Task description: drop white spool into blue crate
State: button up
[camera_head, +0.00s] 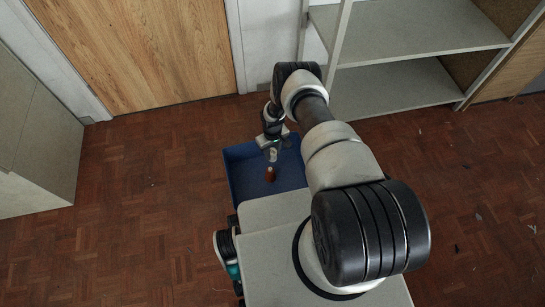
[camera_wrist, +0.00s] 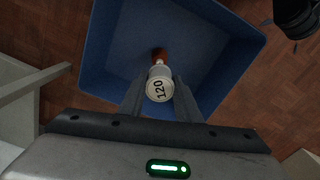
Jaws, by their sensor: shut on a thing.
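The white spool (camera_wrist: 160,84), marked "120" on its end, is held between the two fingers of my gripper (camera_wrist: 159,92) in the wrist view. It also shows as a small pale shape in the head view (camera_head: 272,156). My gripper (camera_head: 271,145) is shut on it, over the blue crate (camera_head: 238,177). The crate's blue walls surround the spool in the wrist view (camera_wrist: 98,50). The spool appears to be above the crate floor; its exact height is hard to tell.
A small orange-brown thing with a pale tip (camera_head: 270,175) shows inside the crate, close to the spool in the picture. A grey shelf unit (camera_head: 400,85) stands behind at the right. A grey cabinet (camera_head: 35,140) stands at the left. Parquet floor between is open.

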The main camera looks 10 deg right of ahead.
notch_tip(320, 180, down, 6)
jog(key=b, duration=0.4)
jog(key=shift+f, duration=0.2)
jog(key=o, duration=1.1)
jog(key=shift+r, duration=0.15)
notch_tip(320, 180, up, 17)
jog(key=p, duration=0.5)
jog(key=shift+p, duration=0.4)
jog(key=shift+r, duration=0.15)
